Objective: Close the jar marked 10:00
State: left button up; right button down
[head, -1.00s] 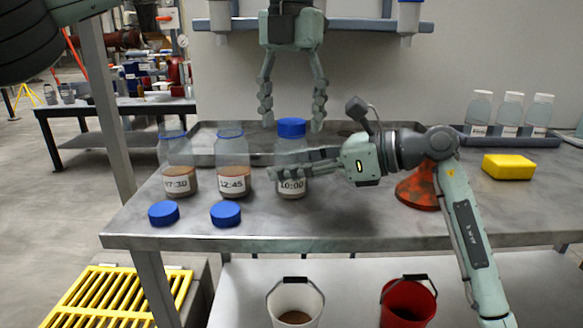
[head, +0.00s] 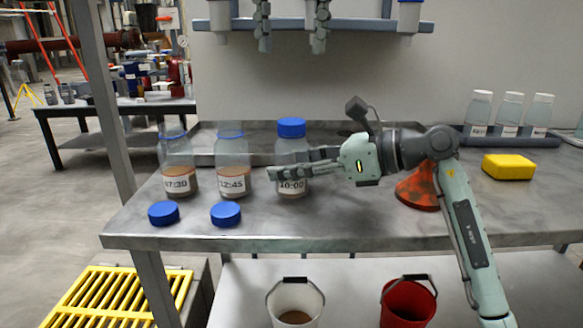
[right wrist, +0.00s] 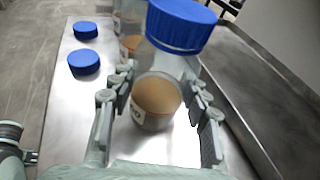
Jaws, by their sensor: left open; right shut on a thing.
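The jar marked 10:00 (head: 292,187) stands upright on the bench, with brown contents low inside. A blue lid (head: 292,127) sits on its mouth; the lid also shows large in the right wrist view (right wrist: 181,24). My right gripper (head: 290,170) is shut on the jar's body, one finger on each side in the right wrist view (right wrist: 158,95). My left gripper (head: 291,45) is open and empty, well above the lid. Its upper part is out of frame.
Two open jars, marked 07:30 (head: 178,180) and 12:45 (head: 232,182), stand to the left. Two loose blue lids (head: 164,213) (head: 226,214) lie before them. A grey tray (head: 215,158) is behind. An orange-red cone-shaped thing (head: 418,188) and a yellow block (head: 509,166) are to the right.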

dwell(0.3)
jog(key=c, duration=0.7)
grip_release()
jog(key=shift+d, duration=0.1)
jog(key=v, duration=1.2)
jog(key=shift+w, duration=0.1)
